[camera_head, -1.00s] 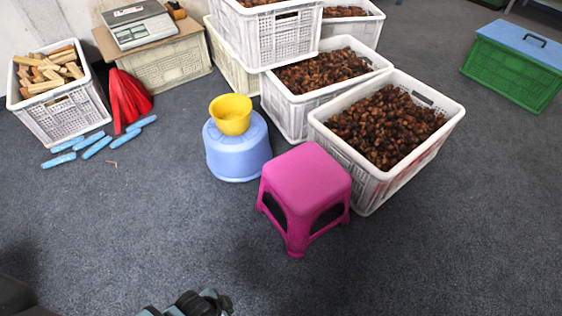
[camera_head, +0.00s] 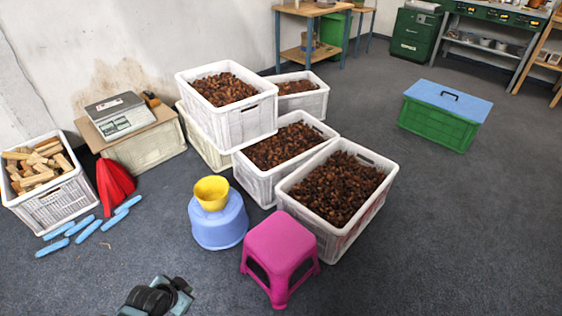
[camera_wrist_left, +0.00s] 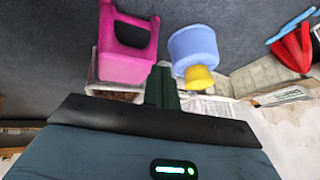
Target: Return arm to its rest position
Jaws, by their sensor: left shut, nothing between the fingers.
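My left gripper (camera_head: 178,288) shows at the bottom edge of the head view, left of centre, over bare floor. In the left wrist view its fingers (camera_wrist_left: 162,74) are together with nothing between them. It is apart from the pink stool (camera_head: 280,246) and the blue upturned tub (camera_head: 218,226), which stand to its right and above it in the head view. A yellow bowl (camera_head: 211,193) sits on the tub. My right gripper is not in view.
White crates of chestnuts (camera_head: 338,232) stand behind the stool. A crate of wood blocks (camera_head: 50,207), a red bag (camera_head: 113,184) and several blue strips (camera_head: 88,230) lie left. A scale (camera_head: 117,116) rests on a crate.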

